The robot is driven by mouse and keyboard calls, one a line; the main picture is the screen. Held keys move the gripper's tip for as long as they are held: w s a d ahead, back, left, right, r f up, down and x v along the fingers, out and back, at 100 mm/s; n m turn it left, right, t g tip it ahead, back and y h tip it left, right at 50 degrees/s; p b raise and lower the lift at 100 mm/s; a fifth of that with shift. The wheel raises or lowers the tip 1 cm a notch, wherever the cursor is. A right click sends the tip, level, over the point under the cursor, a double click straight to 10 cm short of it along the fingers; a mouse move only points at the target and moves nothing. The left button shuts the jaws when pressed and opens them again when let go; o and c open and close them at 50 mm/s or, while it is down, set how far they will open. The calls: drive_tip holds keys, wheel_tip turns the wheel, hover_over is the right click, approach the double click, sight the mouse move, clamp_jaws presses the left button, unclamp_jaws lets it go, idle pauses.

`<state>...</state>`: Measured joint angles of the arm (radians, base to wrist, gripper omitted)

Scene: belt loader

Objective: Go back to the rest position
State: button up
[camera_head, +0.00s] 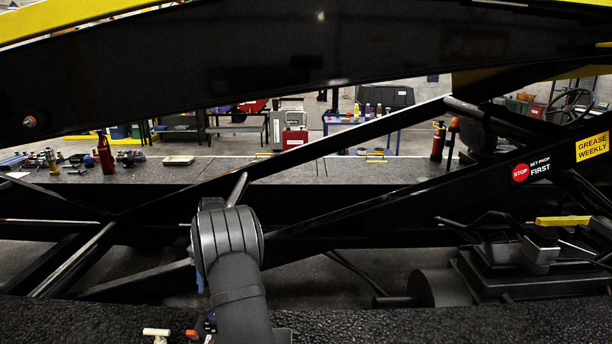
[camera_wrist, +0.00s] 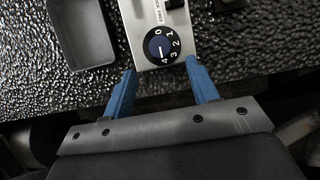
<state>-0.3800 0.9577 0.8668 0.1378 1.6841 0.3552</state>
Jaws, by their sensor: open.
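My gripper (camera_wrist: 160,65) shows in the wrist view with its two blue fingers spread apart. The fingertips lie on either side of the lower end of a pale metal panel (camera_wrist: 142,40). A round dark dial (camera_wrist: 159,46) numbered 0 to 4 is on this panel, just ahead of the fingers. A white line on the dial points towards the 4. Nothing shows held between the fingers; whether they touch the panel is unclear. In the head view my grey arm reaches up from the bottom, and my gripper is mostly hidden behind it.
A grey tray (camera_wrist: 80,32) lies left of the panel on black textured metal. In the head view, black loader beams cross the space around my arm. A white T-shaped handle (camera_head: 156,333) stands at lower left. A red fire extinguisher (camera_head: 438,141) stands behind the beams.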

drive_tip(key=x, duration=0.7)
drive_tip(key=shift+s+f, duration=0.15)
drive_tip(key=shift+f, duration=0.1)
drive_tip(key=v, duration=1.8)
drive_tip(key=x, duration=1.7)
drive_tip(key=shift+s+f, duration=0.15)
drive_tip(key=shift+f, duration=0.05)
drive_tip(key=shift+d+f, duration=0.1)
drive_tip(key=shift+f, duration=0.2)
drive_tip(key=m+y, duration=0.1)
drive_tip(key=m, duration=0.3)
drive_tip(key=shift+s+d+r+m+y, duration=0.1)
drive_tip(key=shift+m+y, duration=0.3)
drive_tip(key=m+t+y, duration=0.1)
drive_tip(key=m, duration=0.3)
drive_tip(key=shift+d+m, duration=0.1)
drive_tip(key=shift+m, duration=0.2)
drive_tip(key=shift+v, duration=1)
